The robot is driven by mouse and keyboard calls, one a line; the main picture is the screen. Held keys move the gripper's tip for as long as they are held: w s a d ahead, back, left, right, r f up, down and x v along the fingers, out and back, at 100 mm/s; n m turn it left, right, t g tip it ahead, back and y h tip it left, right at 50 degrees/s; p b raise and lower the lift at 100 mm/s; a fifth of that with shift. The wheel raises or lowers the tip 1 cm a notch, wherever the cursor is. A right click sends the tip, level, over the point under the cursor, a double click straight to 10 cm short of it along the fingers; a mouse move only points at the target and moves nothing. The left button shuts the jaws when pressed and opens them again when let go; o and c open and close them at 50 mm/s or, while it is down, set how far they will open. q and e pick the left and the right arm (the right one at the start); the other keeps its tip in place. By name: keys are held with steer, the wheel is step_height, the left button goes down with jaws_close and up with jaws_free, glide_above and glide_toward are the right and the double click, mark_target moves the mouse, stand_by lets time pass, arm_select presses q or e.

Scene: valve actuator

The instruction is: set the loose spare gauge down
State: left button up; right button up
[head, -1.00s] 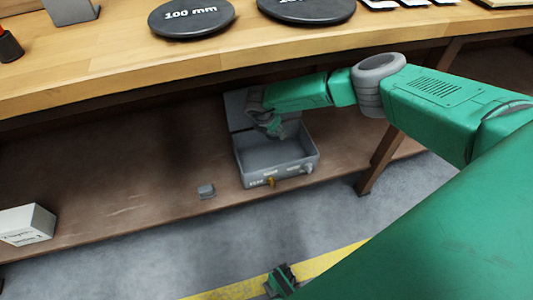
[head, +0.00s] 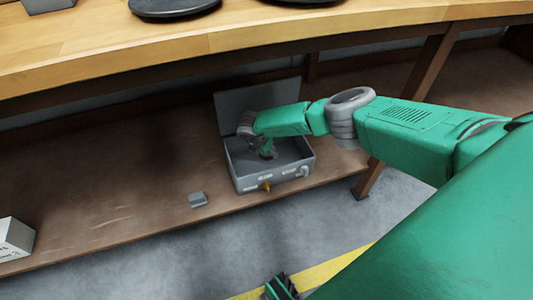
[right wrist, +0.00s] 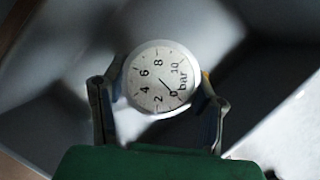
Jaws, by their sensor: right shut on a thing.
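The spare gauge (right wrist: 160,78) is a round white dial marked in bar, held between the two fingers of my right gripper (right wrist: 160,105) in the right wrist view. Its face is towards the camera. In the head view my right gripper (head: 267,152) reaches down into an open grey box (head: 272,186) with its lid raised behind. The gripper is shut on the gauge, inside the box's rim. In the head view I cannot make out the gauge, nor tell whether it touches the box floor.
The box stands on a brown lower shelf (head: 110,220) under a wooden worktop (head: 300,38). A white box (head: 14,238) sits at the far left. A table leg (head: 374,178) stands to the right.

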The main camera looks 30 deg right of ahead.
steer(key=shift+d+r, duration=0.1)
steer(key=shift+d+f+b, duration=0.15)
steer(key=shift+f+b, duration=0.15)
steer(key=shift+f, duration=0.1)
steer(key=shift+f+b, duration=0.3)
steer(key=o, duration=1.3)
steer(key=shift+a, duration=0.2)
steer(key=shift+d, duration=0.1)
steer(key=shift+r, duration=0.1)
